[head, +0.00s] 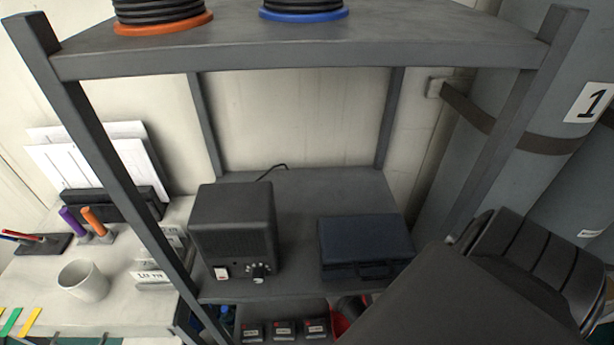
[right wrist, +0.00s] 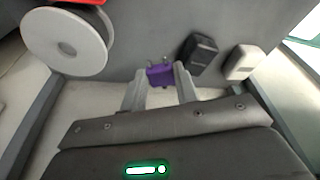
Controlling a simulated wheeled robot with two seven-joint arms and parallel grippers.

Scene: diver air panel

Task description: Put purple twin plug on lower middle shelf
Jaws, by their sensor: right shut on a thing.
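The purple twin plug (right wrist: 160,75) shows in the right wrist view between the two fingertips of my right gripper (right wrist: 159,84), which is shut on it. In the head view my dark right arm fills the lower right, and the plug and that gripper's fingers are hidden. The grey rack there has a middle shelf (head: 300,205) bearing a black speaker box (head: 236,232) and a dark blue case (head: 365,246). A lower level beneath it shows only partly. I cannot tell which level is the lower middle shelf. My left gripper is not in view.
In the right wrist view a black block (right wrist: 199,52) and a white block (right wrist: 243,62) are right of the plug, and a white disc (right wrist: 64,42) is at upper left. In the head view, rack posts (head: 112,165) flank the shelf, and several black boxes (head: 284,330) sit below.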

